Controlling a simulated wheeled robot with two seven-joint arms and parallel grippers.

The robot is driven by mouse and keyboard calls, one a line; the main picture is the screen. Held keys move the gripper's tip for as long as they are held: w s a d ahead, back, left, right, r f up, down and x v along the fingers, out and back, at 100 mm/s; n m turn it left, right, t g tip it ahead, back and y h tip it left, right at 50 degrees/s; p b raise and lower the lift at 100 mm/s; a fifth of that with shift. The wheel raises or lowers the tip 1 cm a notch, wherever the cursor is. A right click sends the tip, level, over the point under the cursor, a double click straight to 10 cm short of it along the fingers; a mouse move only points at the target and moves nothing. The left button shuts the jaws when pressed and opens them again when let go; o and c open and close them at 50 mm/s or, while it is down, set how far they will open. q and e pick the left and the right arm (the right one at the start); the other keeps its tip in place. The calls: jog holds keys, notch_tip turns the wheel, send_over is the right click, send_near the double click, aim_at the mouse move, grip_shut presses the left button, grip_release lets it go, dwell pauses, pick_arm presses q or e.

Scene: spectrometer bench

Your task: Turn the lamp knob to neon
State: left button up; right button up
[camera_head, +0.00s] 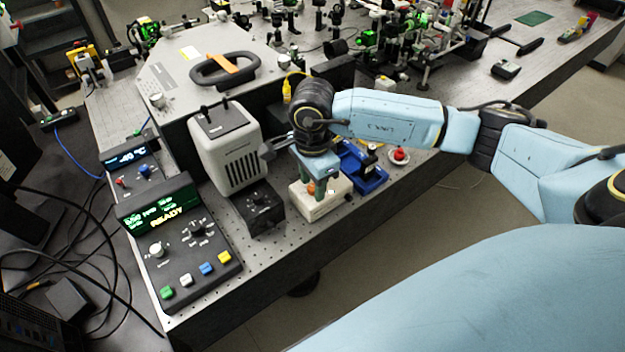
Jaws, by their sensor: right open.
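A grey vented housing (226,148), which looks like the lamp, stands on the bench. A black box (273,218) with a round dark knob (259,199) on top sits at its front. The markings around this knob are too small to read, so I cannot tell its setting. My right gripper (320,186) points down over a beige box (328,205) to the right of the black box. It is open, apart from the dark knob, with a small orange-brown part (311,187) showing by its fingers. The fingers hide part of the beige box. My left gripper is out of view.
A control panel (185,250) with a green "READY" display, knobs and coloured buttons stands at left. A blue tray (372,182) and a red button (399,154) lie right of my gripper. Optics crowd the back. The bench's front edge is close.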

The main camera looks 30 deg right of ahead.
aim_at(312, 187)
notch_tip(312, 187, up, 14)
jog(key=shift+f+b, duration=0.25)
jog(key=shift+b, duration=0.2)
dwell(0.4)
